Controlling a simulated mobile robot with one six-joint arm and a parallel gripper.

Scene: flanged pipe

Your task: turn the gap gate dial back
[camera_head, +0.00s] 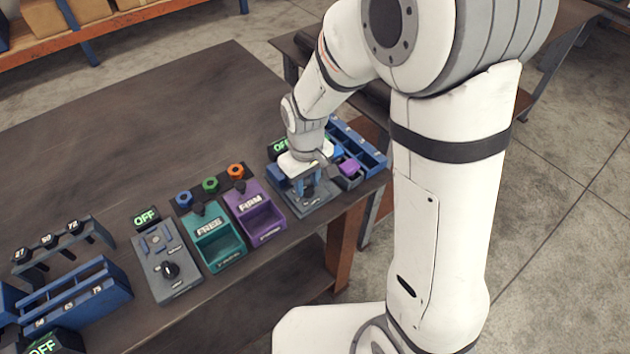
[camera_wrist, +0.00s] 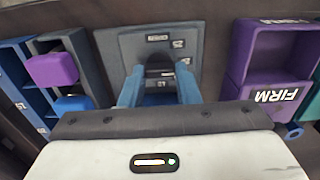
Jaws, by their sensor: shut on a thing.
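My gripper (camera_head: 306,186) is at the grey dial panel (camera_head: 318,208) near the right end of the table. In the wrist view its two blue fingers (camera_wrist: 158,82) stand on either side of a dark dial (camera_wrist: 158,71) and are shut on it. The panel (camera_wrist: 112,45) carries small label plates around the dial; their text is too small to read. A green-lit "OFF" display (camera_head: 280,146) stands behind this panel, partly covered by my gripper. The dial's pointer direction cannot be told.
A purple "FIRM" bin (camera_head: 262,222) and a teal "FREE" bin (camera_head: 222,250) stand left of the panel. A blue divided tray (camera_head: 372,158) and a purple block (camera_head: 349,167) are close on the right.

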